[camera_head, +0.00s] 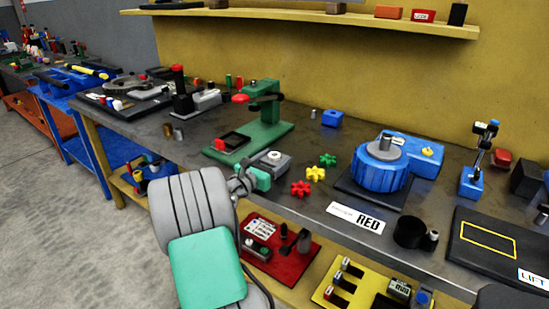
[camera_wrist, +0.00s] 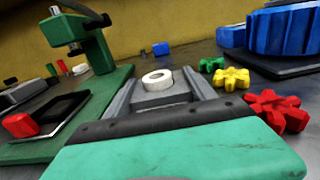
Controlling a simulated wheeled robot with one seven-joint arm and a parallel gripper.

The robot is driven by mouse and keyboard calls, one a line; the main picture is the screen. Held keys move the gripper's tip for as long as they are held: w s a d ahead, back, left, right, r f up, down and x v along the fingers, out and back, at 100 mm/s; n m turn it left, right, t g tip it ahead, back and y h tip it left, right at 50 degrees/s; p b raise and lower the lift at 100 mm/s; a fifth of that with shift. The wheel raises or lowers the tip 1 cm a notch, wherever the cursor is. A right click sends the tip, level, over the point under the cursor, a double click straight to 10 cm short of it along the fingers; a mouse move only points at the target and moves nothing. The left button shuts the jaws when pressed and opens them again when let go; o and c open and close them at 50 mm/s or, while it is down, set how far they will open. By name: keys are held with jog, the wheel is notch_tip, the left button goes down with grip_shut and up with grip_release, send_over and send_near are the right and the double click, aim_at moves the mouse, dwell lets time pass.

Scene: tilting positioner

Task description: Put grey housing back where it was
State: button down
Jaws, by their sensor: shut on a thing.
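The grey housing (camera_head: 275,161) is a small grey block with a white ring on top. It is near the front edge of the bench, in front of the green press. My gripper (camera_head: 270,166) is shut on it. In the wrist view the housing (camera_wrist: 155,98) sits between my two grey fingers, white ring up and roughly upright. Its lower part is hidden by my gripper, so I cannot tell whether it touches the bench. The blue round positioner (camera_head: 378,176) stands to the right on a black plate, with a grey cylinder on top.
The green press (camera_head: 262,135) stands close behind and left, with a red block (camera_wrist: 20,125) on its base. Red (camera_head: 301,188), yellow (camera_head: 315,173) and green (camera_head: 328,160) star-shaped pieces lie just right. A black mat (camera_head: 500,245) lies far right.

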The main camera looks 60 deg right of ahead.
jog(key=shift+c, duration=1.6)
grip_release()
jog(key=shift+f, duration=0.15)
jog(key=a, duration=0.4)
jog(key=w+a, duration=0.1)
jog(key=a, duration=0.7)
jog(key=shift+w+p, duration=0.3)
jog(key=shift+w, duration=0.1)
